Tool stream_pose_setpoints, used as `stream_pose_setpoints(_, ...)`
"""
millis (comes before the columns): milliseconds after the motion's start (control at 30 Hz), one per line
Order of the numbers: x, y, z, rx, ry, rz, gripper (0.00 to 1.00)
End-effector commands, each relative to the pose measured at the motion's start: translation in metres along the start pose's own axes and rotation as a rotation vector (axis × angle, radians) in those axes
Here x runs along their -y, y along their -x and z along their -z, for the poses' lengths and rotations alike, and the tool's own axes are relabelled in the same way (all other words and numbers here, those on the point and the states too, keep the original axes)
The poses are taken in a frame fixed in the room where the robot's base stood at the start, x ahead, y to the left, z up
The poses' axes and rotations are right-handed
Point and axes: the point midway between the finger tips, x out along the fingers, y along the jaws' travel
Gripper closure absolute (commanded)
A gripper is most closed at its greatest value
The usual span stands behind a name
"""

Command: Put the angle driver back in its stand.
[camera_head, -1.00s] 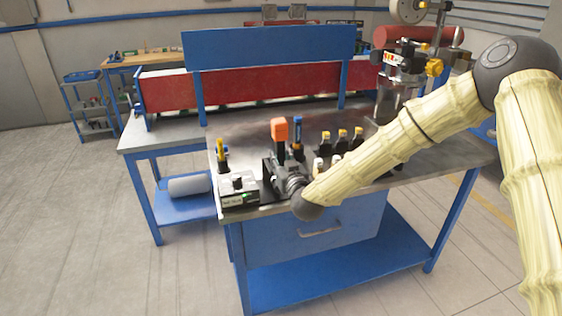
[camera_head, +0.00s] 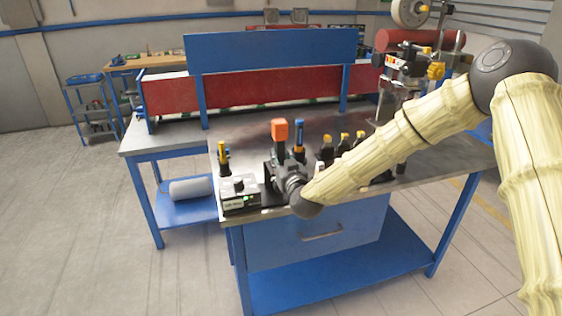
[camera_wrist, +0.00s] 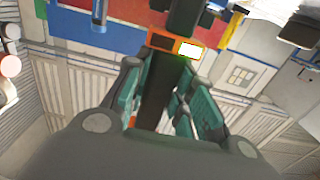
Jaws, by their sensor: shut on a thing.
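The angle driver has a black body with an orange end (camera_head: 280,130), which stands upright above the bench in the head view. In the wrist view its black handle runs between my fingers, and an orange collar with a small lit display (camera_wrist: 176,46) shows beyond them. My gripper (camera_wrist: 158,75) is shut on the handle. In the head view my gripper (camera_head: 288,178) is at the bench's front left, partly hidden by my wrist. I cannot tell the stand apart from the dark parts around the gripper, nor whether the driver touches it.
A grey control box (camera_head: 238,194) with a green light is just left of my gripper. A yellow-topped tool (camera_head: 223,157) and a blue-topped tool (camera_head: 298,138) stand close by. Several yellow-capped items (camera_head: 344,140) are to the right. The bench top (camera_head: 250,128) behind is clear.

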Motion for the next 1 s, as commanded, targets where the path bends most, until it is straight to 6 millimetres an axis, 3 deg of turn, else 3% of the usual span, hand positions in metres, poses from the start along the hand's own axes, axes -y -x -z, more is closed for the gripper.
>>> stream_pose_setpoints(1000, 0.0, -0.02, 0.003, -0.005, 0.0, 0.0, 1.0)
